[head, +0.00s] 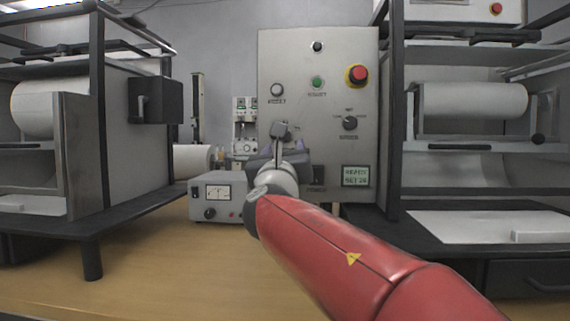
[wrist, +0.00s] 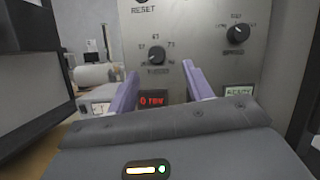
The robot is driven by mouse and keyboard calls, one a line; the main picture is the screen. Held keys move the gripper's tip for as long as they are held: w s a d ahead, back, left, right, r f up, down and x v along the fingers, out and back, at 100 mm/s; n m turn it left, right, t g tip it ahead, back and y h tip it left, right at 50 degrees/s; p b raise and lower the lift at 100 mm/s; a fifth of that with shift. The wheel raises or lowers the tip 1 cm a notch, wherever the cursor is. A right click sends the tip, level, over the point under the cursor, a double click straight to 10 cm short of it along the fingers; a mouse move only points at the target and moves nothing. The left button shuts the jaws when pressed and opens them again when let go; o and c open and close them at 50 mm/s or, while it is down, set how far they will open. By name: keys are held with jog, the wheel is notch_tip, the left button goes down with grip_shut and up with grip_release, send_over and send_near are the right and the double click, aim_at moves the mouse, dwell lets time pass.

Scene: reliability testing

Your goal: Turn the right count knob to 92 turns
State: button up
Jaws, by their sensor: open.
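A grey control panel (head: 317,65) stands upright ahead of me. Its right dark knob (head: 349,122) has scale marks and a blurred label; it also shows at the upper right of the wrist view (wrist: 237,35). Another dark knob (wrist: 156,56) has numbers around it, and a red-lit display (wrist: 153,100) sits below it. I cannot read which knob is labelled count. My gripper (wrist: 160,69) is open and empty, its purple fingers on either side of this left knob in the picture, apparently short of the panel. In the head view my gripper (head: 282,147) hides that knob.
The panel also has a red emergency button (head: 356,75), a green button (head: 317,83) and a pale display (head: 355,176) reading READY. A grey meter box (head: 214,198) stands on the wooden bench at left. Dark-framed machines flank the panel on both sides.

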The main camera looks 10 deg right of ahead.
jog(key=p+x, duration=0.1)
jog(key=x, duration=0.7)
jog(key=shift+w+a+f+n, duration=0.3)
jog(key=shift+w+n, duration=0.05)
jog(key=shift+n, duration=0.05)
jog(key=c, duration=1)
jog(key=shift+o, duration=0.2)
jog(key=shift+m, duration=0.4)
